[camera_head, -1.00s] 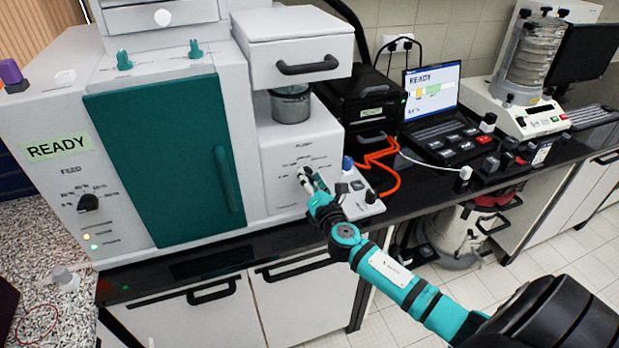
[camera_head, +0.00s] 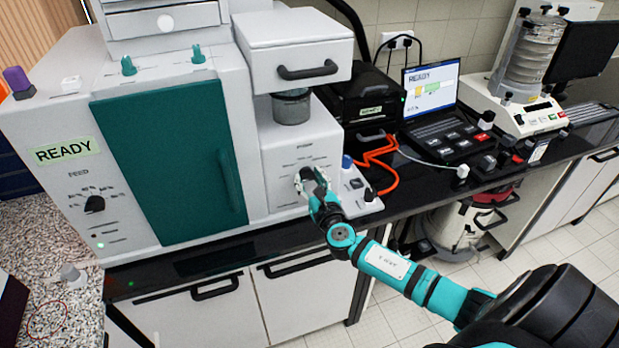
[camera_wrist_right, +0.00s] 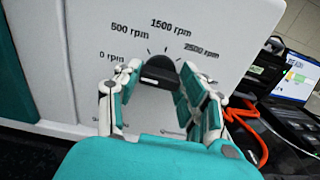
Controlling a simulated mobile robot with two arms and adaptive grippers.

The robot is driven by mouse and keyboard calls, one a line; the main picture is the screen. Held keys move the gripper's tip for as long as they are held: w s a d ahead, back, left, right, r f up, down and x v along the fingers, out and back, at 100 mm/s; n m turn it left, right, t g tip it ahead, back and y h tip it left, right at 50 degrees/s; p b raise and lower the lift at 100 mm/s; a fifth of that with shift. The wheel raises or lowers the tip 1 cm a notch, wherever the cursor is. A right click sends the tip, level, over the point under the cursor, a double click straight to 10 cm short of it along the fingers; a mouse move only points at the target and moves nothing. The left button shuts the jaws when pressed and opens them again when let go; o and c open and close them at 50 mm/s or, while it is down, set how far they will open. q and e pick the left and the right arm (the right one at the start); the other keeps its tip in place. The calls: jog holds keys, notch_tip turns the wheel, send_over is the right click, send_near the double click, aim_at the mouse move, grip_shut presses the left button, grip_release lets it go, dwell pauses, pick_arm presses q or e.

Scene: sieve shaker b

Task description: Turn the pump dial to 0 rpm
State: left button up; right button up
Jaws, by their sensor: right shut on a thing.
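The pump dial (camera_wrist_right: 160,68) is a dark round knob on the white pump panel (camera_head: 292,150). In the right wrist view, the labels 0 rpm, 500 rpm, 1500 rpm and 2500 rpm run around it from left to right. My right gripper (camera_wrist_right: 161,76) is shut on the dial, with one finger at its left side and the other at its right. The dial's exact pointer setting is hard to read. In the head view my right gripper (camera_head: 310,181) reaches the panel and hides the dial. My left gripper is not in view.
The white machine with a teal door (camera_head: 165,150) and a feed dial (camera_head: 94,204) stands left of the pump. An orange cable (camera_head: 390,178), a laptop (camera_head: 432,90) and a black button box (camera_head: 458,143) lie to the right. The dark counter edge (camera_head: 235,246) runs below.

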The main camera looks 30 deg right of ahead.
jog(key=shift+s+f+n, duration=0.1)
jog(key=shift+f+n, duration=0.1)
jog(key=shift+n, duration=0.1)
jog(key=o, duration=1.2)
jog(key=shift+r, duration=0.15)
jog(key=shift+c, duration=0.2)
jog(key=v, duration=1.2)
